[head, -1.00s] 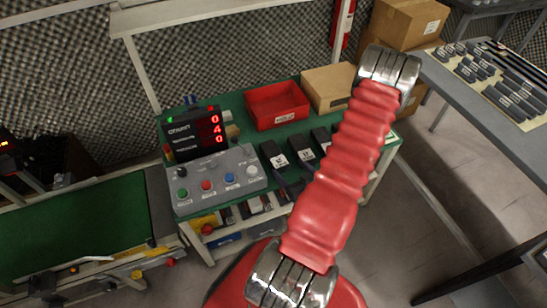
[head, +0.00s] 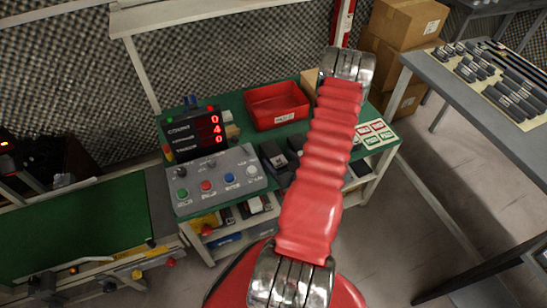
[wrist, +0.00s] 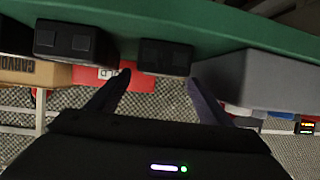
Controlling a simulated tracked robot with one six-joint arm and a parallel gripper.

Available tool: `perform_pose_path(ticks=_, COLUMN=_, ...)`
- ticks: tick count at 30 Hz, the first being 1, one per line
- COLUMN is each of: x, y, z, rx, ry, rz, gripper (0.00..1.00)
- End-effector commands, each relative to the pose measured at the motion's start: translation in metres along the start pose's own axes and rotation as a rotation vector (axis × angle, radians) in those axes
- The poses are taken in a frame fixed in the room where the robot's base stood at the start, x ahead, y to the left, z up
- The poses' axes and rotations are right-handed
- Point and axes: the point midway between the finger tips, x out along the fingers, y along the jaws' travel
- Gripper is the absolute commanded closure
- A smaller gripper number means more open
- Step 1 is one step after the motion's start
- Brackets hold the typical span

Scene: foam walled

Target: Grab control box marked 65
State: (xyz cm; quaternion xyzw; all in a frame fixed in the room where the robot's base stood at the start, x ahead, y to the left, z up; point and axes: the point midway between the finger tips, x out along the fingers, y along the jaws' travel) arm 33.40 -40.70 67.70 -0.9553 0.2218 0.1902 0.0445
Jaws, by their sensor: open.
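Black boxes with small labels stand on the green bench; one (head: 273,155) is clear in the head view, with another (head: 295,145) beside it, close to my arm. I cannot read a 65 on any of them. In the wrist view, which looks upside down, my gripper (wrist: 159,82) is open and empty. One black box (wrist: 165,58) lies ahead between its fingertips, apparently not gripped. A second black box (wrist: 72,42) is to the left. In the head view my arm hides my gripper and part of the bench.
A grey button panel (head: 218,178) is left of the boxes; it stands close to the right finger in the wrist view (wrist: 262,78). A red bin (head: 278,104) and a counter display (head: 195,134) are behind. The green bench top (wrist: 215,28) spans the wrist view.

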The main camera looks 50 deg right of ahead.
Motion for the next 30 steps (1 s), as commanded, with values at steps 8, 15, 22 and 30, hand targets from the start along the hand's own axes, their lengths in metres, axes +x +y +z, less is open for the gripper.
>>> perform_pose_path(ticks=8, x=0.001, y=0.0, z=0.0, rx=-0.001, ry=0.0, rz=0.0, gripper=0.27)
perform_pose_path(ticks=15, x=0.022, y=-0.001, z=-0.001, rx=-0.004, ry=0.001, rz=-0.002, gripper=0.27)
perform_pose_path(ticks=22, x=0.049, y=-0.002, z=-0.001, rx=-0.003, ry=0.001, rz=-0.002, gripper=0.27)
perform_pose_path(ticks=30, x=0.052, y=-0.001, z=-0.001, rx=-0.001, ry=0.0, rz=0.0, gripper=0.27)
